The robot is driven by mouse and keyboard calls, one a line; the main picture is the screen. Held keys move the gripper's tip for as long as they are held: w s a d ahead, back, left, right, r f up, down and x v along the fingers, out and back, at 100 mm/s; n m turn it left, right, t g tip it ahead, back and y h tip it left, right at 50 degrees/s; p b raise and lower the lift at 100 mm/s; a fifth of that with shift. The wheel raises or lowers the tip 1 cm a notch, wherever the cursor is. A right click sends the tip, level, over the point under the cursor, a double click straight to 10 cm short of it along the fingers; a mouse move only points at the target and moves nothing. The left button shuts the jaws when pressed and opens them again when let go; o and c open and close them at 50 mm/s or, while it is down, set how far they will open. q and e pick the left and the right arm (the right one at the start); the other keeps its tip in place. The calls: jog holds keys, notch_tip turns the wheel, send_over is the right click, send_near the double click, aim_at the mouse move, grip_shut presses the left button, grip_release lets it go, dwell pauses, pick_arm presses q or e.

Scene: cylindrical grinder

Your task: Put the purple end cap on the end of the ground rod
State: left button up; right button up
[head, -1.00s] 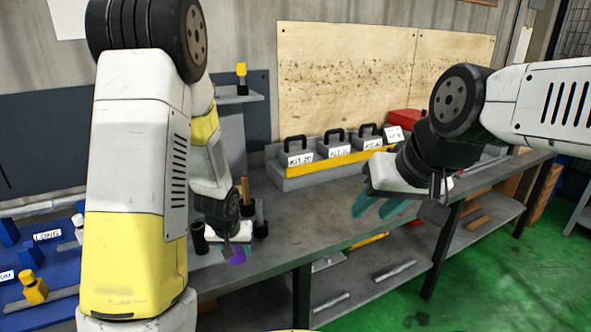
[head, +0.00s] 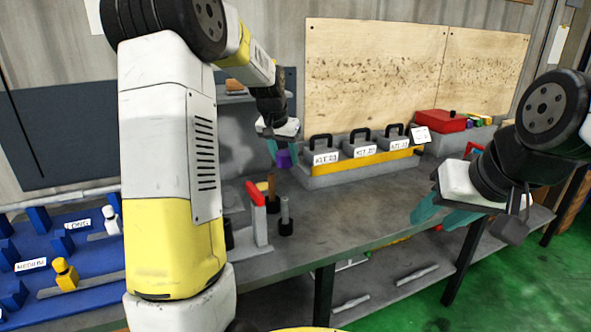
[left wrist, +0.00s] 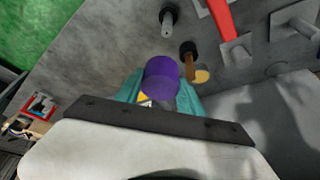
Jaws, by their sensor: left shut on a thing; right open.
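My left gripper (head: 276,148) is shut on the purple end cap (head: 284,158) and holds it above the bench, behind the upright rods and left of the kit boxes. In the left wrist view the cap (left wrist: 162,78) sits between the teal fingers. A grey rod (head: 285,212) stands upright in a black base on the bench, and it also shows in the left wrist view (left wrist: 168,20). I cannot tell whether it is the ground rod. My right gripper (head: 440,208) is open and empty over the bench's front right.
A red-topped grey stand (head: 259,215) and a brown-handled tool (head: 271,187) stand beside the grey rod. Kit boxes (head: 360,152) line the back, with a red box (head: 440,120) farther right. A blue rack (head: 90,260) is at left. The middle of the bench is clear.

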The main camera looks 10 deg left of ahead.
pick_arm(q)
send_over(285, 199)
notch_tip(285, 199, down, 5)
jog(key=shift+w+r, duration=0.1)
jog(key=shift+w, duration=0.05)
jog(key=shift+f, duration=2.9)
jog(key=shift+f, duration=2.3)
jog(key=o, duration=1.4)
jog(key=shift+v, duration=4)
jog(key=shift+a+r, duration=0.1)
